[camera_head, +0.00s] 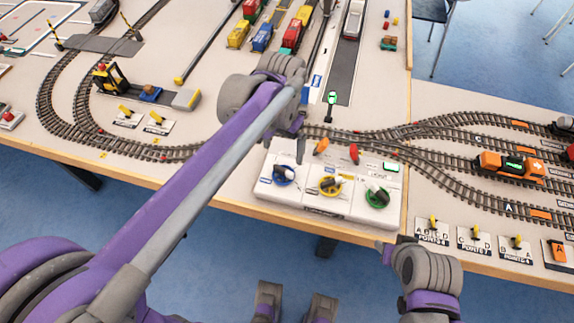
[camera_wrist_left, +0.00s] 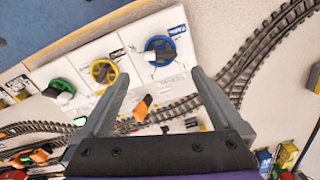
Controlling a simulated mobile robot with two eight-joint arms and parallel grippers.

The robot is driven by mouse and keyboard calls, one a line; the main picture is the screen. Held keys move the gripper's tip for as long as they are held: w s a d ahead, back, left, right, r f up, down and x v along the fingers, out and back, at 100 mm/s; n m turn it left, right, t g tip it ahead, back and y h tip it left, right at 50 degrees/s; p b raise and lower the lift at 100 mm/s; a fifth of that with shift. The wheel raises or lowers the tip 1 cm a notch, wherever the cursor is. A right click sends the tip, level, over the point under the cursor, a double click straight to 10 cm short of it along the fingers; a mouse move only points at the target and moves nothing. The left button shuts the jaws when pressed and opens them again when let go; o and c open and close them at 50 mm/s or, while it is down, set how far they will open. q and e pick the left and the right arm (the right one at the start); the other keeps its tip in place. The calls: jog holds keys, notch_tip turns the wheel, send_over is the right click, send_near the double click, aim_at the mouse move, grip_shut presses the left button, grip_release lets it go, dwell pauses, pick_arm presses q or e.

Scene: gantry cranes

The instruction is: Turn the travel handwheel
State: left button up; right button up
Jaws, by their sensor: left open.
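A white control box (camera_head: 327,210) at the table's front edge carries a blue handwheel (camera_head: 284,175), a yellow handwheel (camera_head: 331,186) and a green handwheel (camera_head: 377,197). Their labels are too small to read, so I cannot tell which is the travel handwheel. My left gripper (camera_head: 299,148) hangs behind the blue wheel. In the left wrist view my left gripper (camera_wrist_left: 157,75) is open and empty, with the blue handwheel (camera_wrist_left: 160,51) just beyond its fingertips, apart from them. The yellow handwheel (camera_wrist_left: 104,71) lies beyond the left finger. My right gripper (camera_head: 390,250) is low by the front edge, its jaws unclear.
Model tracks run behind the box, with an orange locomotive (camera_head: 509,165) at right. Yellow point levers (camera_head: 433,222) line the right front edge.

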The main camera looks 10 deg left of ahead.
aim_at(283, 170)
pick_arm(q)
notch_tip(283, 170, down, 9)
jog(key=shift+f+b, duration=0.2)
jog(key=shift+b, duration=0.35)
jog(key=shift+c, duration=0.2)
jog(key=c, duration=1.2)
